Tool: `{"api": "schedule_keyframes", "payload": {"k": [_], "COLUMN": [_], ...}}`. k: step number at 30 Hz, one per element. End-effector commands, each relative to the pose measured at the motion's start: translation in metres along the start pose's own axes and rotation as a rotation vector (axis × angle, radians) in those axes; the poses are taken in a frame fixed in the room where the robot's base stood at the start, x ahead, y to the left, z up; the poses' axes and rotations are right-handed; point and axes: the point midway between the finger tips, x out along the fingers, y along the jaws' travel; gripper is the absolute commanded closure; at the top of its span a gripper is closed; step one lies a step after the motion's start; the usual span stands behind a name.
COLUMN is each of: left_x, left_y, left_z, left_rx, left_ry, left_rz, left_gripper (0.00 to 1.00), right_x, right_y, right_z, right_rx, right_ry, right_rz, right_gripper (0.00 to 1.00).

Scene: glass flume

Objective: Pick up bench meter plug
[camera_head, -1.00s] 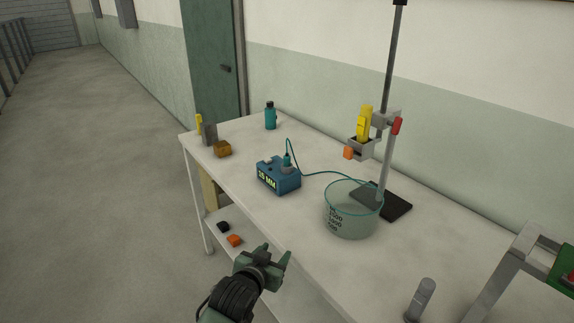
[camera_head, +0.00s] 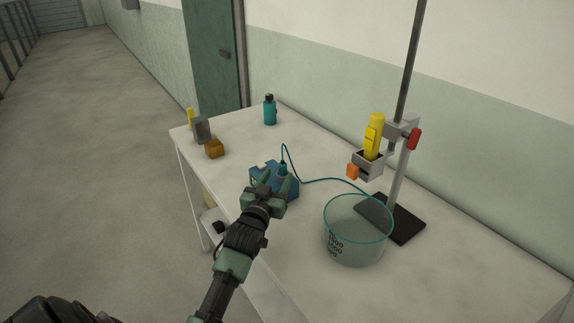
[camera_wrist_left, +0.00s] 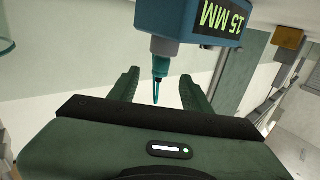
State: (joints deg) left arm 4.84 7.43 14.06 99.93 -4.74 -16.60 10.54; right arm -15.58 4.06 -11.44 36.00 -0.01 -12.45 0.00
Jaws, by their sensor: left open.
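The bench meter (camera_head: 260,170) is a blue box on the table, its display reading "15 MM" in the left wrist view (camera_wrist_left: 185,18). The meter's plug (camera_head: 283,168) is teal, stands upright on top of the meter, and has a teal cable running from it. In the left wrist view the plug (camera_wrist_left: 160,66) shows between the two green fingers, which look apart from it. My left gripper (camera_head: 276,184) is open and empty in front of the meter, partly hiding it. My right gripper is out of view.
A glass beaker (camera_head: 350,246) stands right of the meter, near a clamp stand (camera_head: 398,185) holding a yellow device (camera_head: 375,136). A teal bottle (camera_head: 270,110), an amber block (camera_head: 214,149) and a grey block (camera_head: 202,130) are farther back. The table's front right is clear.

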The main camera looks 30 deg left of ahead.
Motion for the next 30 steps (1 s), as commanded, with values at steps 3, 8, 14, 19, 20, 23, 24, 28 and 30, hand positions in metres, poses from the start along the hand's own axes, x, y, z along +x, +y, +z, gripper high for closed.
{"api": "schedule_keyframes", "payload": {"k": [3,8,14,19,20,23,24,28,30], "left_x": [0.013,0.029,0.058,0.068,0.068,0.068,0.067,0.067,0.067], "left_y": [0.0,0.0,-0.001,-0.001,-0.001,-0.001,-0.001,-0.001,-0.001], "left_z": [-0.001,-0.003,-0.003,-0.001,-0.001,-0.001,-0.001,-0.001,-0.001], "left_rx": [0.0,0.0,0.0,0.0,0.0,0.0,0.0,0.0,0.0], "left_ry": [-0.001,-0.001,0.0,-0.002,-0.002,-0.001,-0.001,-0.001,-0.001], "left_rz": [0.0,0.0,0.0,0.0,0.0,0.0,0.001,0.001,0.001], "left_gripper": [0.51,0.51,0.51,0.51,0.51,0.51,0.51,0.82,1.0], "right_x": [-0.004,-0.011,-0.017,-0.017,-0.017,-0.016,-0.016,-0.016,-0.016], "right_y": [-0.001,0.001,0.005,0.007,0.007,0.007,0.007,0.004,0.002], "right_z": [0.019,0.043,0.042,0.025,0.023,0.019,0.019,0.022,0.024], "right_rx": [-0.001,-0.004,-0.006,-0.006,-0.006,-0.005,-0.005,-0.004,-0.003], "right_ry": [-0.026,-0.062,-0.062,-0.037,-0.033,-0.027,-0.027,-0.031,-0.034], "right_rz": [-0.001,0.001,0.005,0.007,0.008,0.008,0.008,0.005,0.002], "right_gripper": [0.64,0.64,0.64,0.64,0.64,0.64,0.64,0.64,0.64]}}
